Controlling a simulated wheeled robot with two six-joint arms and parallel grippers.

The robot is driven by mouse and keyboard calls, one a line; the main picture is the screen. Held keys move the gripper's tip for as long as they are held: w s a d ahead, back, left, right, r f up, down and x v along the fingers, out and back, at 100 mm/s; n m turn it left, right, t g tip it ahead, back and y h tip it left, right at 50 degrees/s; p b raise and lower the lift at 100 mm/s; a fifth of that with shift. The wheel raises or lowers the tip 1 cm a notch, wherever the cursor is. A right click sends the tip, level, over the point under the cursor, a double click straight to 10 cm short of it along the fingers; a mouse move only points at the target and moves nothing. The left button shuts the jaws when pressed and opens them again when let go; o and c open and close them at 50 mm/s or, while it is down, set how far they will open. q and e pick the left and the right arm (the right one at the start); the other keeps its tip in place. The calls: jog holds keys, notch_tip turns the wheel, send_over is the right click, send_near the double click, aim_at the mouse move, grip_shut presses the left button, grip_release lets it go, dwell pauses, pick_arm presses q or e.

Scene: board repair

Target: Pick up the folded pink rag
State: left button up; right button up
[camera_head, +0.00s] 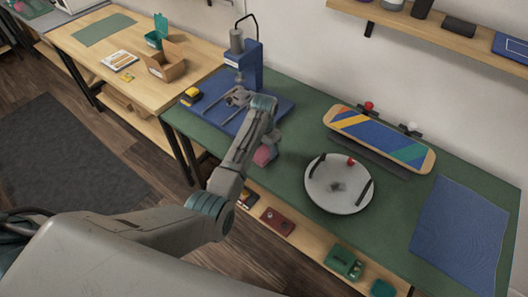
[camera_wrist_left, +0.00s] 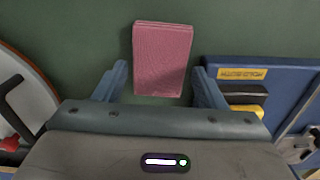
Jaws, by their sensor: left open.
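The folded pink rag (camera_head: 263,157) lies on the green bench top, partly hidden behind my left arm in the head view. In the left wrist view the rag (camera_wrist_left: 162,60) is a flat pink rectangle lying between the lines of the two fingers. My left gripper (camera_head: 272,138) is close above the rag, pointing down. In the left wrist view its blue fingers (camera_wrist_left: 159,82) are spread wide, one on each side of the rag, with gaps, and nothing is held. I cannot tell the exact height above the rag. My right gripper is not in view.
A blue drill press (camera_head: 247,62) on a blue base stands beside the rag, with a yellow-and-black item (camera_head: 190,96) near it. A round white tray (camera_head: 325,200) with dark handles lies right of the rag. A striped skateboard deck (camera_head: 380,138) and a blue mat (camera_head: 460,235) are farther right.

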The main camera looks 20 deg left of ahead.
pick_arm(q)
jog(key=shift+f, duration=0.95)
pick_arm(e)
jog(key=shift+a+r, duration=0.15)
pick_arm(q)
jog(key=shift+c, duration=0.3)
jog(key=c, duration=0.6)
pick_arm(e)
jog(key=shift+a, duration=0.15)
pick_arm(q)
jog(key=shift+o, duration=0.2)
jog(key=shift+r, duration=0.15)
